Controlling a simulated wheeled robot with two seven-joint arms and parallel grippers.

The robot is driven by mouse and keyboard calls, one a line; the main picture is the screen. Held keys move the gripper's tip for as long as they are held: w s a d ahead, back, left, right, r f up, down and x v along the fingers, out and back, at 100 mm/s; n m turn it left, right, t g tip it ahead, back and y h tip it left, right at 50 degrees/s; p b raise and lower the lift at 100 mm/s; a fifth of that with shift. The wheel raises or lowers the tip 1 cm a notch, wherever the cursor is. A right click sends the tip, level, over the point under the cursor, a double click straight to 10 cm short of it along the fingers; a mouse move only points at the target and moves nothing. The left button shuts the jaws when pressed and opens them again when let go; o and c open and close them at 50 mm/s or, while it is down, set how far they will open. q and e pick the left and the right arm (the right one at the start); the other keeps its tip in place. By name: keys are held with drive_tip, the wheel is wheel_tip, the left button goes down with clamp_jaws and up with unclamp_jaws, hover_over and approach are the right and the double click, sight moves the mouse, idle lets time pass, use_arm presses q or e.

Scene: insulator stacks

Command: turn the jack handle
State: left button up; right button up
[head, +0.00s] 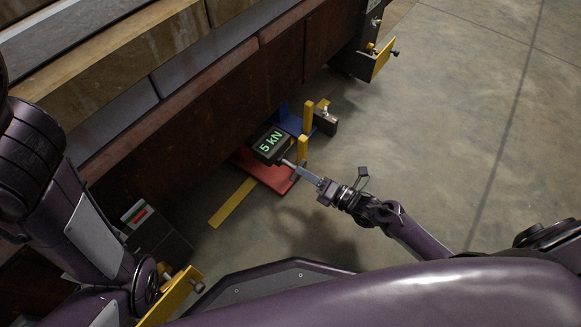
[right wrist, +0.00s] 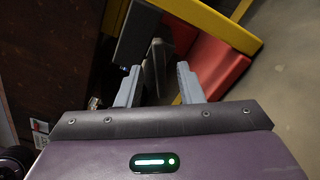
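The jack stands on the floor beside the long stack, with a red base (head: 280,183), a blue part (head: 289,121), yellow posts (head: 303,150) and a dark display box (head: 270,146) reading "5 kN". My right gripper (head: 296,169) reaches in from the right, its fingertips close to the display box. In the right wrist view the two grey fingers (right wrist: 158,69) are apart. A dark upright bar (right wrist: 158,62), which looks like the jack handle, shows between them with gaps at both sides. I cannot tell its depth. In the head view the handle is not clearly distinguishable. My left gripper is not visible.
A brown steel beam (head: 205,100) carrying wooden and grey blocks runs along the upper left. A yellow bar (head: 232,203) lies by the jack. A yellow bracket (head: 383,59) sits at the beam's far end. A dark box (head: 158,238) stands at lower left. The concrete floor (head: 470,130) at right is clear.

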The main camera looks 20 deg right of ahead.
sight(294, 167)
drive_tip(key=b+x, duration=0.1)
drive_tip(key=x, duration=0.3)
drive_tip(key=shift+f, duration=0.1)
drive_tip(key=shift+w+a+b, duration=0.3)
drive_tip(key=shift+b, duration=0.05)
drive_tip(key=shift+c, duration=0.3)
clamp_jaws()
